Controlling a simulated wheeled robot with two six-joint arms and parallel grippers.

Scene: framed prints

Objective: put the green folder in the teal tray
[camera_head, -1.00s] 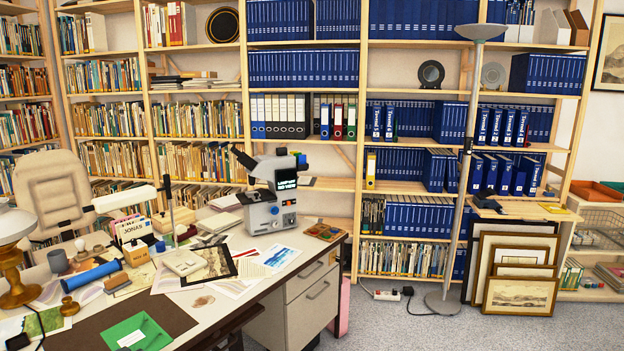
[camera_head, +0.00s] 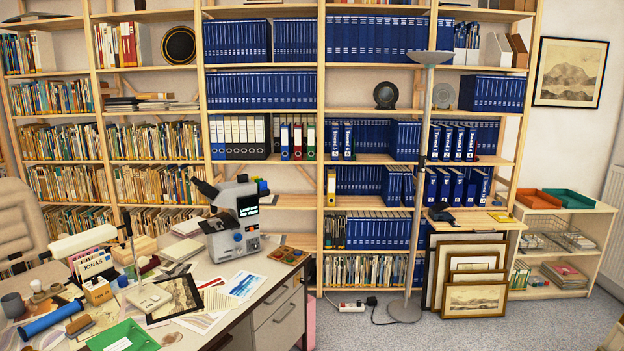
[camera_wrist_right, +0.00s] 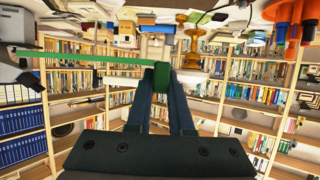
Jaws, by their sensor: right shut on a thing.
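The green folder (camera_head: 122,337) is at the bottom left of the head view, cut by the frame edge, with a white label on it. In the right wrist view the folder (camera_wrist_right: 95,59) shows nearly edge-on as a thin green strip. My right gripper (camera_wrist_right: 161,76) is shut on its end. The teal tray (camera_head: 570,199) lies at the far right on top of a low pale shelf unit, right of an orange tray (camera_head: 538,199). Its inside is hardly visible. My left gripper is not in view.
The cluttered desk (camera_head: 215,325) holds a microscope (camera_head: 232,220) and papers. A floor lamp (camera_head: 421,180) stands between the desk and the low shelf unit (camera_head: 590,225). Framed prints (camera_head: 475,300) lean below a small wooden shelf. Grey carpet (camera_head: 540,325) is open at lower right.

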